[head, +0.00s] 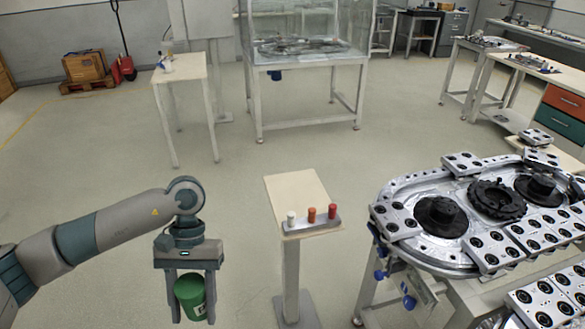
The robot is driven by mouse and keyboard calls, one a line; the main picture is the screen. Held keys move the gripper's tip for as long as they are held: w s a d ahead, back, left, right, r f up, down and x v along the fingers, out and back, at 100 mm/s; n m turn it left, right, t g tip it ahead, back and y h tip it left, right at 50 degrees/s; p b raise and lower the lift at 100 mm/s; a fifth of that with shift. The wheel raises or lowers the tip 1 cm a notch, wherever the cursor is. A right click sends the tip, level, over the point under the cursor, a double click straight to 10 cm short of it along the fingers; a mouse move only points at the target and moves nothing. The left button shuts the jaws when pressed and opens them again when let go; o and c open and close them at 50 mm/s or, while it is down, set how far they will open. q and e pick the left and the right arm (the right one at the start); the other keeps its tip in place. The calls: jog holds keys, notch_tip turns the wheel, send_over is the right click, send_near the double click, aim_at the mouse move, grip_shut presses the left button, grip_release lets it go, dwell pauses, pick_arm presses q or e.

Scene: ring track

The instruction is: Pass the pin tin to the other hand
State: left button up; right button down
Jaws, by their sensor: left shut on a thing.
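The pin tin looks to be the green cylinder (191,297) at the lower left of the head view. My left gripper (192,308) points down and is shut on it, with a finger on either side. The tin is tilted between the fingers and hangs in the air over the floor, left of the small stand. My right gripper is not in view.
A small pedestal stand (295,186) holds a tray (311,224) with one white and two red-orange pegs. A large metal ring track (470,262) fills the right side. A narrow table (182,75) stands farther back. Open floor lies left of the stand.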

aim_at(188, 290)
pick_arm(q)
jog(key=r, duration=0.3)
jog(key=w+r, duration=0.1)
jog(key=r, duration=0.3)
jog(key=shift+w+a, duration=0.1)
jog(key=shift+w, duration=0.1)
jog(key=w+d+r+m+y, duration=0.2)
jog(key=d+r+m, duration=0.2)
jog(key=d, duration=0.3)
jog(key=w+d+r+m+t+y, duration=0.1)
jog(key=w+d+r+m+y, duration=0.1)
jog(key=d+r+m, duration=0.2)
jog(key=d+r, duration=0.2)
jog(key=d, duration=0.1)
jog(key=shift+w, duration=0.25)
jog(key=w+d+f+m+t+y, duration=0.1)
jog(key=w+d+f+m+t, duration=0.1)
jog(key=w+d+f+m, duration=0.2)
jog(key=shift+w+d+f+m+y, duration=0.15)
jog(key=shift+w+f+m+y, duration=0.25)
jog(key=shift+f, duration=0.55)
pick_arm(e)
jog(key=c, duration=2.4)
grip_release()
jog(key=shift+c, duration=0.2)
